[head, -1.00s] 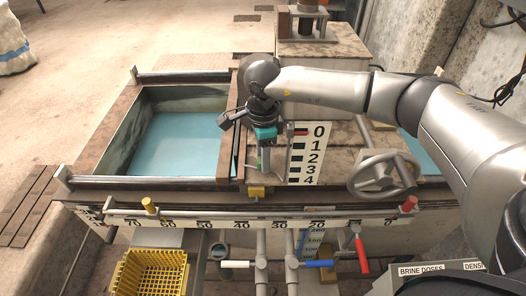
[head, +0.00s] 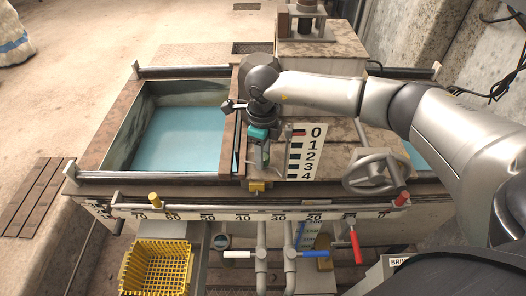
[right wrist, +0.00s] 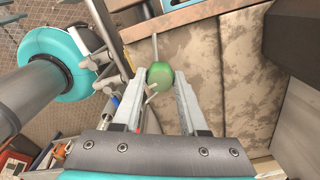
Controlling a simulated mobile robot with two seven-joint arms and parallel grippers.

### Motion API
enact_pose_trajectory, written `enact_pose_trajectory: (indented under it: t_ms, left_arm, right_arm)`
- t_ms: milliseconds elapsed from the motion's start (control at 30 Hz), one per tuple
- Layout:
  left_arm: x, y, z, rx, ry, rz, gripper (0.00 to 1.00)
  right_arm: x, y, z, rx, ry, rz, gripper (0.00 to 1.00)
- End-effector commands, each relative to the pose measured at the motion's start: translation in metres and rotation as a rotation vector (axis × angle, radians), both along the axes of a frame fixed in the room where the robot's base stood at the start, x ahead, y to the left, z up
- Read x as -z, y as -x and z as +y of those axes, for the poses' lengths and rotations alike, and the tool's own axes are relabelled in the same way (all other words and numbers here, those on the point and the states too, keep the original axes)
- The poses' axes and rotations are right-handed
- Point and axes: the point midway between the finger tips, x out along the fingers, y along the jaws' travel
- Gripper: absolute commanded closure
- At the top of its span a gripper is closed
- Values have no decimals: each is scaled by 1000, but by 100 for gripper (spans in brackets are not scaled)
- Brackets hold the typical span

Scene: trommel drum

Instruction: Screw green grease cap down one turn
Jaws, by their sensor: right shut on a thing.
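The green grease cap (right wrist: 160,74) shows in the right wrist view as a rounded green knob between my fingertips. My right gripper (right wrist: 161,80) is shut on it, with one finger on each side. In the head view my right gripper (head: 263,157) points down beside the white number scale (head: 305,152), and the fingers mostly hide the cap there. The cap's thread and the gap beneath it cannot be made out. My left gripper is not in view.
A blue-floored basin (head: 183,140) lies left of the gripper. A grey handwheel (head: 376,172) is at the right. A rail with a yellow knob (head: 155,198), coloured valve levers and a yellow basket (head: 157,267) are in front.

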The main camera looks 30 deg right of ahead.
Motion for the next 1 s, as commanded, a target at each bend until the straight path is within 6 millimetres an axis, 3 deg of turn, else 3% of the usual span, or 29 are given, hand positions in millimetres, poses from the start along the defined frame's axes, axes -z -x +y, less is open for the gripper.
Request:
enact_pose_trajectory:
  t_ms: [467,500,733,1000]
  left_arm:
    - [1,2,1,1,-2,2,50]
    - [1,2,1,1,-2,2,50]
    - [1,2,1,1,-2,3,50]
    - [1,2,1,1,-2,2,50]
  right_arm:
    - [0,0,-1,15,1,0,100]
    - [0,0,-1,14,1,0,54]
    - [0,0,-1,13,1,-1,29]
    - [-1,0,0,13,0,0,28]
